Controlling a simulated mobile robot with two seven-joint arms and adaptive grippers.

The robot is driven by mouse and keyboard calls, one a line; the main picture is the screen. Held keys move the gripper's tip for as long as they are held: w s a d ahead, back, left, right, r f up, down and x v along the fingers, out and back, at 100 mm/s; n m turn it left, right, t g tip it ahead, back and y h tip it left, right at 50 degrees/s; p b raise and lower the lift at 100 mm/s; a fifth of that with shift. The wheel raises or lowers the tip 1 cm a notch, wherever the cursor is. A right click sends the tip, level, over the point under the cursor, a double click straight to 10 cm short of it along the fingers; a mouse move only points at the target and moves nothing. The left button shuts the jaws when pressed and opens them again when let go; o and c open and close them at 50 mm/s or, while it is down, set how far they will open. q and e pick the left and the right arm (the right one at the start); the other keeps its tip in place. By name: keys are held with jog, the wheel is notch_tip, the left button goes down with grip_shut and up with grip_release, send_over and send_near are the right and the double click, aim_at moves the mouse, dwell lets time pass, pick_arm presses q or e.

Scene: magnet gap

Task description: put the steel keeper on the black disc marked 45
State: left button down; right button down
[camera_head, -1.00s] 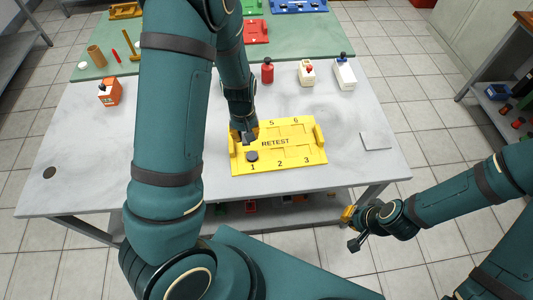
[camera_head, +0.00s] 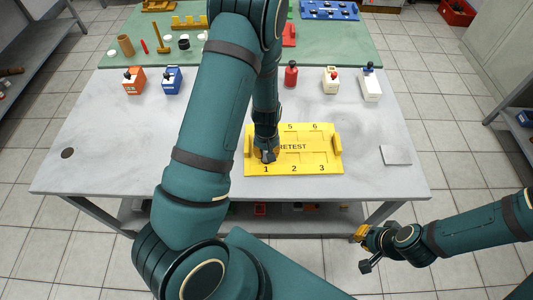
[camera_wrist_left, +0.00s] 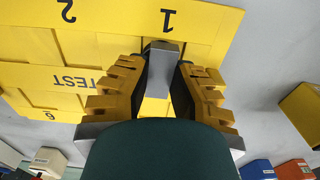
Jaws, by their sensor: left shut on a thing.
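My left gripper (camera_head: 265,157) is over pocket 1 of the yellow RETEST tray (camera_head: 315,168). It is shut on a grey bar, the steel keeper (camera_wrist_left: 162,68), which shows between its yellow fingers (camera_wrist_left: 158,100) in the left wrist view.
Orange (camera_head: 134,81) and blue (camera_head: 172,80) boxes, a red bottle (camera_head: 291,74) and two white containers (camera_head: 331,80) stand along the back of the grey table (camera_head: 120,150). A pale square plate (camera_head: 397,155) lies right of the tray. The table's left side is mostly clear.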

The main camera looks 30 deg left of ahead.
pick_arm(q)
jog(key=shift+f, duration=0.4)
jog(key=c, duration=1)
grip_release()
jog(key=shift+r, duration=0.1)
notch_tip(320, 180, up, 12)
jog(key=p, duration=0.3)
jog(key=s+d+f+m, duration=0.1)
jog(key=d+f, duration=0.1)
jog(key=s+d+f, duration=0.2)
jog(key=d+f, duration=0.1)
jog(key=s+d+f+m+h, duration=0.1)
jog(key=d+f, duration=0.1)
jog(key=shift+s+d+f+m+t, duration=0.15)
jog(key=shift+d+f+m+t, duration=0.15)
jog(key=s+d+h, duration=0.1)
jog(key=d, duration=0.2)
jog(key=s+d+f+m+t+h, duration=0.1)
jog(key=s+d, duration=0.1)
jog(key=d, duration=0.1)
jog(key=s+d+f, duration=0.1)
jog(key=d, duration=0.2)
jog(key=shift+s+d+m+t+h, duration=0.15)
jog(key=shift+d+m+t+h, duration=0.15)
jog(key=shift+d+m+h, duration=0.1)
